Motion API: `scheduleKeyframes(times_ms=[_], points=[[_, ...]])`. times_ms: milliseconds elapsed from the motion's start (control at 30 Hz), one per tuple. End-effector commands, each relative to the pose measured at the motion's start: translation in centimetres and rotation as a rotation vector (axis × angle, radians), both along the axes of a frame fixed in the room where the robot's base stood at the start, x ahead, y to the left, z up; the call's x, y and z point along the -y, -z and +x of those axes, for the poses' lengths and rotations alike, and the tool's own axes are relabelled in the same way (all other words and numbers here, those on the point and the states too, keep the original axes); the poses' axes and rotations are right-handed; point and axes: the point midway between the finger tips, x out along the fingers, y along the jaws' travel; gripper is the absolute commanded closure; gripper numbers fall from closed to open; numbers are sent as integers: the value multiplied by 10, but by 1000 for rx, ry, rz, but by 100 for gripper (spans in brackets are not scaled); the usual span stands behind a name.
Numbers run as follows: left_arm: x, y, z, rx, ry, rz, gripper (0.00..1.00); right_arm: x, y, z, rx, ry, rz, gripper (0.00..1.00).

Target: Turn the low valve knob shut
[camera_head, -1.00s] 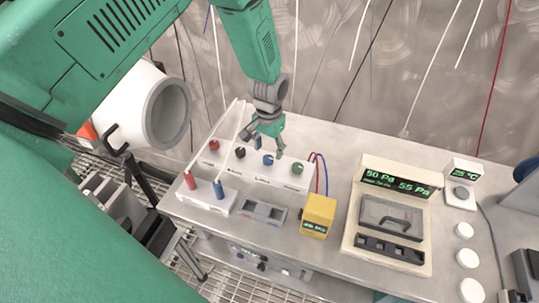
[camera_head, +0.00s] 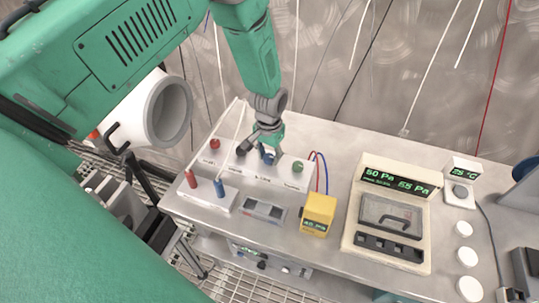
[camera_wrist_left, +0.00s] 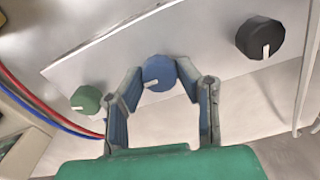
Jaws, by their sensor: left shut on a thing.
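A white valve panel (camera_head: 247,175) on the steel bench carries a row of knobs. The blue knob (camera_head: 268,159) sits between a black and a green one; I cannot read its label well enough to confirm it is the low valve. My left gripper (camera_head: 267,151) reaches down over it. In the left wrist view the gripper (camera_wrist_left: 160,76) has one finger on each side of the blue knob (camera_wrist_left: 157,69) and is shut on it. The knob's white mark points toward the lower left there. My right gripper is not in view.
The green knob (camera_wrist_left: 86,99) and black knob (camera_wrist_left: 260,38) flank the blue one. A red knob (camera_head: 215,144) is further left. A yellow meter (camera_head: 319,213) and beige gauge unit (camera_head: 396,205) stand to the right. Red and blue cables arch beside the panel.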

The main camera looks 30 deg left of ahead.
Motion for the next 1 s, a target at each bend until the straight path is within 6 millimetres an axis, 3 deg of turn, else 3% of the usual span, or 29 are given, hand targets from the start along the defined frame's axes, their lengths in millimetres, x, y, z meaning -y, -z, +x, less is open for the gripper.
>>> scheduleKeyframes(times_ms=[367,1000], points=[[0,0,0,0,-156,1,99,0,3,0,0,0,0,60],[0,-1,0,-1,-751,1,99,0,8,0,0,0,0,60]])
